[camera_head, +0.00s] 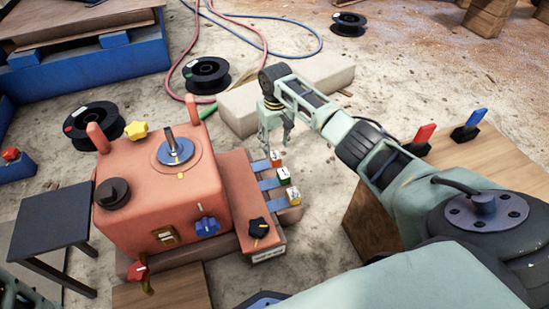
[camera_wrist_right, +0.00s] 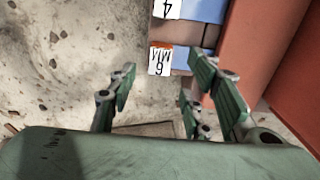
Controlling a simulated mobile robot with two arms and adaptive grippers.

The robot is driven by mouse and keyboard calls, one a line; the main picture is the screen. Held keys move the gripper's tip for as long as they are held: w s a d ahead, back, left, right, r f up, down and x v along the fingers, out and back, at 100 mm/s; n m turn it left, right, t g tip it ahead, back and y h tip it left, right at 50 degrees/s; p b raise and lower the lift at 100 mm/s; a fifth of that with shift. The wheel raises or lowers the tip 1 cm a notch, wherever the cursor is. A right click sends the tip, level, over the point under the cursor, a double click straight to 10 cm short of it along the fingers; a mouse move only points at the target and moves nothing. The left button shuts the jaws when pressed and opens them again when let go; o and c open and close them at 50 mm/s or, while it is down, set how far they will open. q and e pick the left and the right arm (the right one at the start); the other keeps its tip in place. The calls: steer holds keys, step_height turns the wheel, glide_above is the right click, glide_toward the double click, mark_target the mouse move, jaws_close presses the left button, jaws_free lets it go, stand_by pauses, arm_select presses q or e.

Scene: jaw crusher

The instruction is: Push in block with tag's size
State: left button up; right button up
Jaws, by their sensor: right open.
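An orange machine (camera_head: 150,195) stands on the floor with a row of three small tagged blocks on blue slides at its right side. The far block (camera_head: 276,159) reads "6 MM" in the right wrist view (camera_wrist_right: 160,61), where the characters appear upside down. The middle block (camera_head: 284,176) has a green part, and a "4" tag (camera_wrist_right: 168,8) shows at the top of the wrist view. The near block (camera_head: 293,196) has a tag too small to read. My right gripper (camera_head: 276,146) is open and empty, close to the far block. My left gripper is not seen.
A black knob (camera_head: 258,229) sits near the slides. A pale concrete beam (camera_head: 285,92) lies behind my right gripper. A wooden crate (camera_head: 375,225) with red and blue levers stands at the right. Bare floor lies between the blocks and crate.

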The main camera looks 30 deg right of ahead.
mark_target(275, 155)
step_height(275, 155, down, 6)
steer(key=b, duration=0.4)
steer(key=shift+f, duration=0.25)
steer(key=shift+c, duration=0.6)
jaws_close()
